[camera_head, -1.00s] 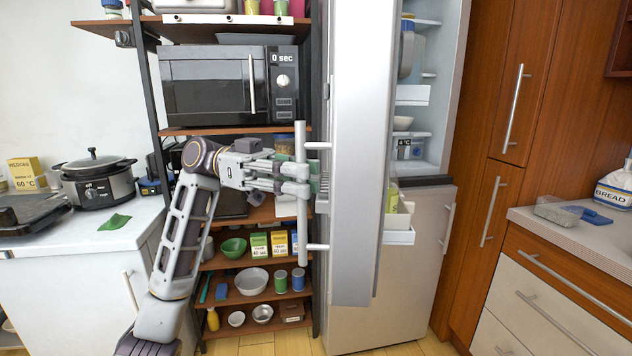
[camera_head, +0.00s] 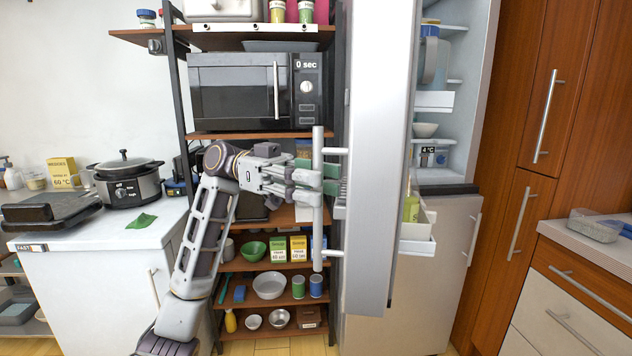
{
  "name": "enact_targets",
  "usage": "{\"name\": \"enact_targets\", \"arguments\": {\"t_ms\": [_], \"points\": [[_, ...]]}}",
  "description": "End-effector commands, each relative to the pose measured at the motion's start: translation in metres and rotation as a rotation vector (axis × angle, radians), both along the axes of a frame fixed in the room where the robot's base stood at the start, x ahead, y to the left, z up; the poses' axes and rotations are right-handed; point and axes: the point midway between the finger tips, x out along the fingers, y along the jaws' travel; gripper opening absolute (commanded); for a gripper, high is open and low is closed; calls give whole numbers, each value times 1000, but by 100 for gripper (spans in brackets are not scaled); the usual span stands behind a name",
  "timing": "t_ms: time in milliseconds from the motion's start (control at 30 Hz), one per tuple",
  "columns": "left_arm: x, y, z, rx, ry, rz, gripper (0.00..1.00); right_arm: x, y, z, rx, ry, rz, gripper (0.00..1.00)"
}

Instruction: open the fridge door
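The fridge door (camera_head: 372,160) is swung wide open and seen nearly edge-on. Its long vertical handle (camera_head: 318,225) faces left. The fridge interior (camera_head: 445,120) shows shelves with a jug, a bowl and a small container. My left gripper (camera_head: 322,184) is at the middle of the handle, its fingers on both sides of the bar; the bar hides part of them, and it appears closed around it. My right gripper is not in view.
A shelf rack with a microwave (camera_head: 255,88), bowls and cans stands behind my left arm. A counter with a slow cooker (camera_head: 127,180) is at left. A lower fridge door (camera_head: 460,250) is shut. A drawer counter (camera_head: 575,262) stands at right.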

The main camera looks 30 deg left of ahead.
Motion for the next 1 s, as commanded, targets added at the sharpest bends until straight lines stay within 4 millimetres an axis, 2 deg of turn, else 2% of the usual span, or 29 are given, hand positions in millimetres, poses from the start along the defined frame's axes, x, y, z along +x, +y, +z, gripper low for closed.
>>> {"name": "enact_targets", "arguments": {"t_ms": [267, 433, 1000], "points": [[1, 3, 0, 1, 0, 0, 35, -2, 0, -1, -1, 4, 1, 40], [2, 14, 0, 0, 1, 0, 35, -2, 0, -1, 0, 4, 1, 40], [15, 93, 0, -1, 1, 1, 35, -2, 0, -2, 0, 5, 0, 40]]}}
